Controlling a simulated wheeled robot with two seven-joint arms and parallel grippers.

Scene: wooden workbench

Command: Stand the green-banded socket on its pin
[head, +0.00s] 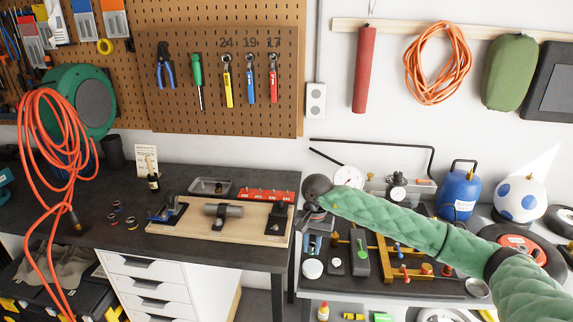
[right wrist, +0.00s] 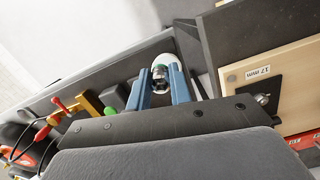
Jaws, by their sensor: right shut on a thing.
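My right gripper (right wrist: 160,90) is shut on a small dark metal socket (right wrist: 160,77) with a green band, seen between the two blue fingers in the right wrist view. In the head view the right gripper (head: 314,243) hangs at the left end of the right-hand bench, and the socket is too small to make out there. A red rail (head: 265,196) with several small pins stands at the back right of the left-hand bench, behind the wooden board. Which pin belongs to the green band cannot be told. My left gripper is not in view.
A wooden board (head: 262,233) carrying a metal cylinder (head: 222,210) lies left of the gripper. Several loose sockets (head: 131,222) lie farther left. A white round lid (head: 312,268) is below the gripper. A gap separates the benches. A yellow rack (head: 384,262) stands right.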

